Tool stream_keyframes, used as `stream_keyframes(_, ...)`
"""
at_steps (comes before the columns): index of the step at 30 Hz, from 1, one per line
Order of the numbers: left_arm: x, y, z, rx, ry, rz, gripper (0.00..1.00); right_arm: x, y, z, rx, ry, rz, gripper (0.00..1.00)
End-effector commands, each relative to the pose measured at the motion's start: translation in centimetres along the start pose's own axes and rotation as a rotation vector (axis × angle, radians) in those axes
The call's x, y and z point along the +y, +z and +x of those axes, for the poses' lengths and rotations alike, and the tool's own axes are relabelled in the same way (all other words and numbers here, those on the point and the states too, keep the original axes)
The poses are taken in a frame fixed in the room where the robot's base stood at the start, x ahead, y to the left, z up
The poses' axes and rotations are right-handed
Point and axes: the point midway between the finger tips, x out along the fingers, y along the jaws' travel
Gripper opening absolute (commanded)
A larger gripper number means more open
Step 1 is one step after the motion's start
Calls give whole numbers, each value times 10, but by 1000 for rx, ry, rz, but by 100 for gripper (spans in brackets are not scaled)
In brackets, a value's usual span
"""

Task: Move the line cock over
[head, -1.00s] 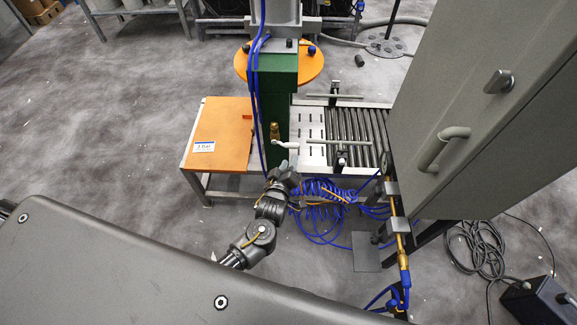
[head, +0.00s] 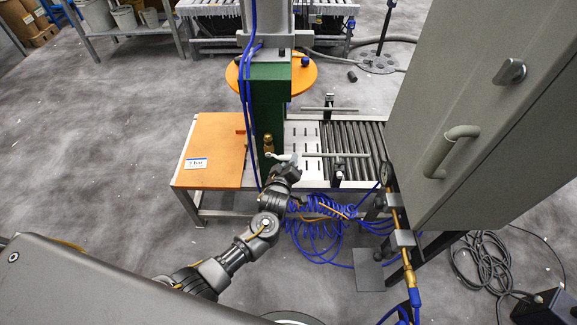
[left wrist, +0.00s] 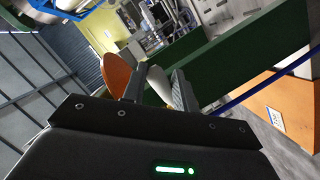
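The line cock is a brass valve (head: 268,144) on the front of the green press column (head: 267,110). Its pale lever (head: 279,156) points right, roughly level. My left gripper (head: 291,161) is at the lever's free end in the head view, and the fingertips are small and partly merge with it. In the left wrist view the two fingers (left wrist: 156,88) stand apart, with a pale flat piece, likely the lever, between them. I cannot tell whether both fingers touch it. The green column (left wrist: 260,60) runs close beyond the fingers. My right gripper is not in view.
An orange-topped table (head: 215,140) stands left of the column and a roller conveyor (head: 345,140) right of it. A grey cabinet (head: 475,110) fills the right side. Coiled blue hose (head: 318,235) hangs below the conveyor. Open floor lies left.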

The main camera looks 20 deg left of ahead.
Motion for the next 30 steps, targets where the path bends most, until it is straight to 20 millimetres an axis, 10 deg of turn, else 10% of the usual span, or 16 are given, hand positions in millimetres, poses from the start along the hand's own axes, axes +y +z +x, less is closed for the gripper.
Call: stream_keyframes(30,-21,9,5,12,1,-2,10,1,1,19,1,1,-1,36)
